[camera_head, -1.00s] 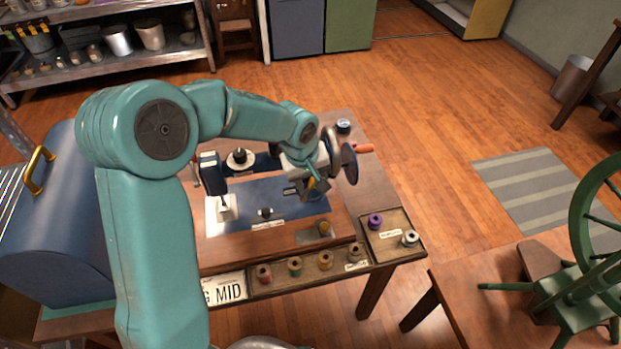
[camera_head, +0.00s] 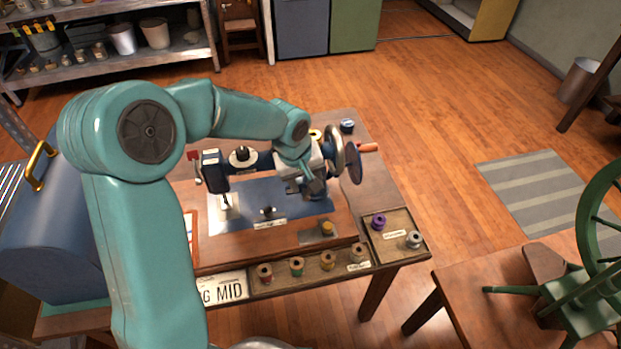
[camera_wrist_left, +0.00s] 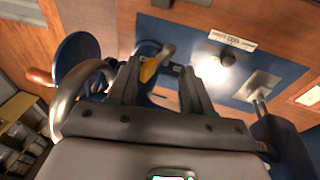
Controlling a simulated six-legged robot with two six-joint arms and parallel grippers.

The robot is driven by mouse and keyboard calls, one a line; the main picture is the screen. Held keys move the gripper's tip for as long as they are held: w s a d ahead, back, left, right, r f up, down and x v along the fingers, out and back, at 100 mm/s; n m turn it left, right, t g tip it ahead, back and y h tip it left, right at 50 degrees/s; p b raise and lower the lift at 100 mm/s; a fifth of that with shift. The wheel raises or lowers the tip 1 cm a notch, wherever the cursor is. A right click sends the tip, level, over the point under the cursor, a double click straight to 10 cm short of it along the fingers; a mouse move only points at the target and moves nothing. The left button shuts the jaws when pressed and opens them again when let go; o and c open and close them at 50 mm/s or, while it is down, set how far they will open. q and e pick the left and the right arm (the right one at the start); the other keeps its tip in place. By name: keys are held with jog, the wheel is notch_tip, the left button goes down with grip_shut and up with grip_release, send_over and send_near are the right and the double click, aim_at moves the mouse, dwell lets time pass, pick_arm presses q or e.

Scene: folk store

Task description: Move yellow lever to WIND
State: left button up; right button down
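A blue sewing machine (camera_head: 262,160) with a handwheel (camera_head: 352,163) at its right end stands on a wooden table. My left gripper (camera_head: 313,190) is at the machine's right end, in front of the handwheel. In the left wrist view, the yellow lever (camera_wrist_left: 149,70) shows between the fingers of the left gripper (camera_wrist_left: 159,68), close to the left-hand finger. The fingers are apart; whether one touches the lever I cannot tell. In the head view the gripper hides the lever. No WIND marking is readable. My right gripper is not in view.
A spool tray (camera_head: 310,270) runs along the table's front edge. A side tray (camera_head: 396,232) holds a purple spool (camera_head: 378,222) and a grey one (camera_head: 414,240). A spinning wheel (camera_head: 590,250) stands at the right. A blue chest (camera_head: 50,230) is at the left.

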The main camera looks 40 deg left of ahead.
pick_arm(q)
jog(key=s+a+b, duration=0.1)
jog(key=s+a+f, duration=0.1)
jog(key=shift+s+a+b, duration=0.1)
jog(key=shift+s+b, duration=0.2)
jog(key=shift+b, duration=0.1)
dwell(0.5)
jog(key=shift+w+r, duration=0.1)
jog(key=shift+w+d+r, duration=0.15)
jog(key=shift+w+d, duration=0.15)
dwell(0.3)
jog(key=p+v, duration=0.5)
jog(key=v, duration=0.3)
dwell(0.4)
jog(key=shift+s, duration=0.1)
dwell(0.7)
